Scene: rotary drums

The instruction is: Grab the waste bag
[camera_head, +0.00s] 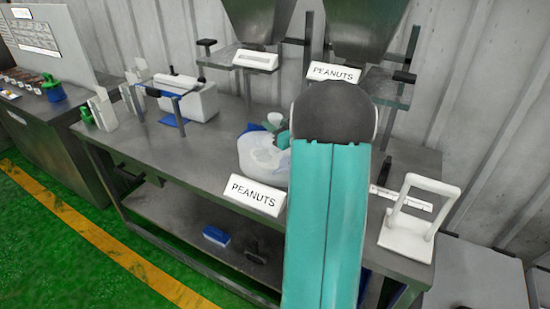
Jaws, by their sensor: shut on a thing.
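The waste bag (262,160) looks like a pale, translucent, rounded bag. It is at the middle of the metal table in the head view, behind a "PEANUTS" sign. A small pale tuft, which may be its top, rises above it. My gripper (282,138) shows only in part, as a small teal and grey piece at the bag's upper right. It is shut on the bag. My teal arm and its dark round joint hide the rest of the gripper and the bag's right side. I cannot tell whether the bag is lifted off the table.
The metal table (205,150) has a lower shelf. One "PEANUTS" sign (256,194) stands at its front edge. A white stand (410,225) is at the right end, and a white sealer-like machine (188,97) at the left. Metal hoppers (258,22) are behind. Green floor lies at front left.

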